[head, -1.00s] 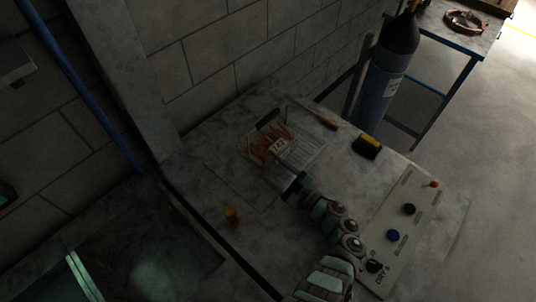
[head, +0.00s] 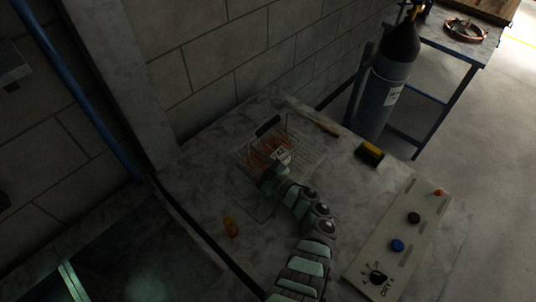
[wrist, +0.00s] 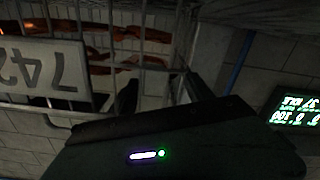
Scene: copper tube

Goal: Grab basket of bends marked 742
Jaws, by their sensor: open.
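The wire basket (head: 296,160) holds copper bends and stands on the grey worktop by the wall, with a dark handle (head: 267,125) above it. Its white tag (wrist: 40,66) reads 742, upside down in the wrist view. My gripper (head: 270,176) is at the near side of the basket, beside the tag. In the wrist view my dark gripper body fills the bottom and a finger (wrist: 127,97) shows close to the basket wires. The jaws are open, and the other finger is hard to make out. Copper bends (wrist: 110,58) show behind the wires.
A control panel (head: 400,235) with knobs lies at the right. A gas cylinder (head: 388,95) stands beyond the worktop's edge.

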